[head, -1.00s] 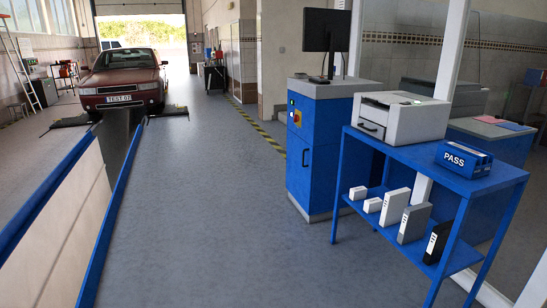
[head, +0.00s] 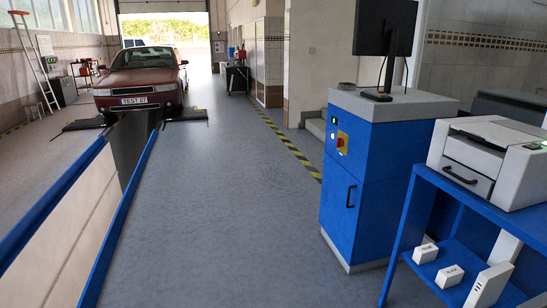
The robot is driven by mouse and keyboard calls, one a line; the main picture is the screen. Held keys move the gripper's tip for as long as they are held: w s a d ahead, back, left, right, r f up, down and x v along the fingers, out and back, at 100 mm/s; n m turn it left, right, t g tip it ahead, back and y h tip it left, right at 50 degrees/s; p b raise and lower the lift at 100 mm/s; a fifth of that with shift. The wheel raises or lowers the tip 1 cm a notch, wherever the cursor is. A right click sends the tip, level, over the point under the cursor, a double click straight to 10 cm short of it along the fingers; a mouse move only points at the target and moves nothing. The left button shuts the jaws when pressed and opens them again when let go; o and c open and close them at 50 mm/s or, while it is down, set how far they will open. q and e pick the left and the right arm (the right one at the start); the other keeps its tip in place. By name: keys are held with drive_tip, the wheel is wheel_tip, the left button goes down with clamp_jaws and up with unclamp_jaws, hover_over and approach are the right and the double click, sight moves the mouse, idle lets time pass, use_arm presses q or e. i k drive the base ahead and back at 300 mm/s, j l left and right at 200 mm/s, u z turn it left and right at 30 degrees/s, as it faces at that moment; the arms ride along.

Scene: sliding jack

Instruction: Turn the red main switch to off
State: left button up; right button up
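The red main switch (head: 340,142) is a small red knob on a yellow plate, on the upper front of a blue cabinet (head: 338,190). A green light and a small blue-white mark sit beside it on the panel. The knob's exact setting is too small to tell. Neither of my grippers shows in the head view.
A blue table (head: 470,200) with a printer (head: 485,155) stands right of the cabinet. A monitor (head: 385,30) is on the cabinet. An inspection pit with blue edges (head: 125,210) runs along the left, with a red car (head: 142,80) beyond. The grey floor (head: 235,200) between is clear.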

sight(340, 141)
drive_tip(key=i, duration=0.9)
drive_tip(key=i+j+z, duration=0.15)
drive_tip(key=i, duration=0.75)
